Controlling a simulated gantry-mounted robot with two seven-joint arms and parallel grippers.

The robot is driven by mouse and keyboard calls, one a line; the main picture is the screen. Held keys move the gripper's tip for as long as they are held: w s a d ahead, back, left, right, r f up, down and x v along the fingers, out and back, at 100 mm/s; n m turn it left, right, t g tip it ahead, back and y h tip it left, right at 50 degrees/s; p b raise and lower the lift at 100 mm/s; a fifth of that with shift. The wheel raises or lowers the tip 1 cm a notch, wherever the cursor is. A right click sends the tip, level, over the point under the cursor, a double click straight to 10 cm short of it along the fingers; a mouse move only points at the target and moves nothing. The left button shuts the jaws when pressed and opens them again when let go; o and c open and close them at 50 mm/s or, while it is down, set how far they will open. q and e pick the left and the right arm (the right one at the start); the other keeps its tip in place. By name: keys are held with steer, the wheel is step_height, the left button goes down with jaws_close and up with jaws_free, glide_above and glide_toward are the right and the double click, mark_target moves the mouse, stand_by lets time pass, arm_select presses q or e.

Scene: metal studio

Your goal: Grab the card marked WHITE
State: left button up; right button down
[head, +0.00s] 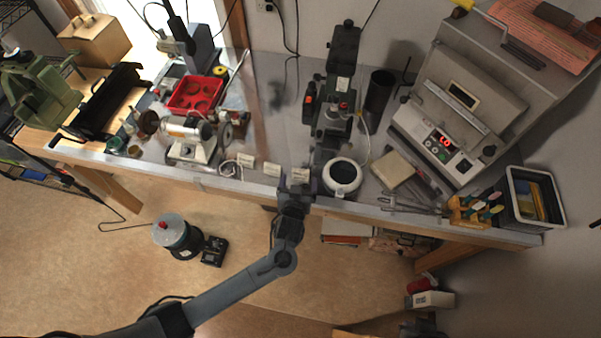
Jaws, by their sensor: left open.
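Three small pale cards stand along the front edge of the metal-topped bench: a left card (245,160), a middle card (271,169) and a right card (300,174). Their lettering is too small to read, so I cannot tell which says WHITE. My left gripper (299,183) is open at the bench's front edge. Its fingers are spread to either side of the right card, which shows between and just beyond the fingertips. I cannot tell whether they touch it. My right gripper does not show.
A round white-rimmed pot (342,177) stands close right of my left gripper. A dark upright instrument (338,95) rises behind. A white grinder (190,138) and red tray (197,94) are left. The bench edge (225,184) runs below the cards.

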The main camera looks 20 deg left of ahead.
mark_target(300, 173)
arm_select(q)
steer(key=shift+p+x, duration=0.3)
steer(key=shift+x, duration=2.3)
steer(key=shift+a, duration=0.1)
steer(key=c, duration=1)
steer(key=shift+r, duration=0.2)
